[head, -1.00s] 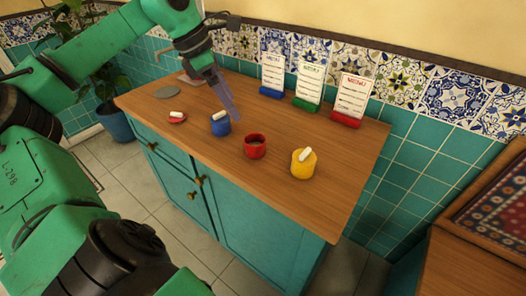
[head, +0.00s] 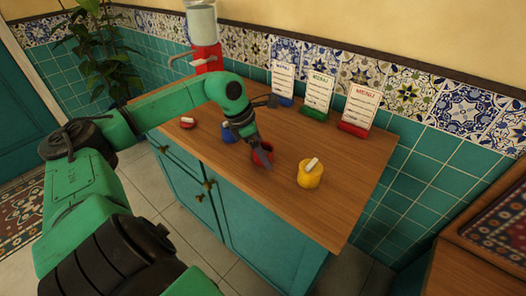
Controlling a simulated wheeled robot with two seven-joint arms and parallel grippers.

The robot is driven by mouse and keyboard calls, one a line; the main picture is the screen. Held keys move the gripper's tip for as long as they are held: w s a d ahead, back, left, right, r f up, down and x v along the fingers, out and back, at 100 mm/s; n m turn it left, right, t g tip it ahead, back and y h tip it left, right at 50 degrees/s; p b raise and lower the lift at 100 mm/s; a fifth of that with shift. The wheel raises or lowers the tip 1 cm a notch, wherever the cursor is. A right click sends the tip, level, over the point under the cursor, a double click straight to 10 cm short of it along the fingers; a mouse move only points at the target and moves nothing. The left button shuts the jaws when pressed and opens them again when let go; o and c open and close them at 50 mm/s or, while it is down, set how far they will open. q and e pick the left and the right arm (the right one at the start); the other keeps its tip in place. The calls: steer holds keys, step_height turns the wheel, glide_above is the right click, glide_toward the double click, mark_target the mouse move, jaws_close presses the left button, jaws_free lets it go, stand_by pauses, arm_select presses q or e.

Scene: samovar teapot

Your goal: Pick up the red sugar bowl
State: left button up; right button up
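My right gripper is not in view.
A blue bowl (head: 228,136) is partly hidden behind my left arm. A yellow bowl (head: 310,174) with a white-handled lid stands to the right. Three menu stands, one with a red base (head: 353,129), line the back. A red samovar (head: 206,56) stands at the back left.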

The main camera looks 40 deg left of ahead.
arm_select(q)
steer(key=c, duration=1.6)
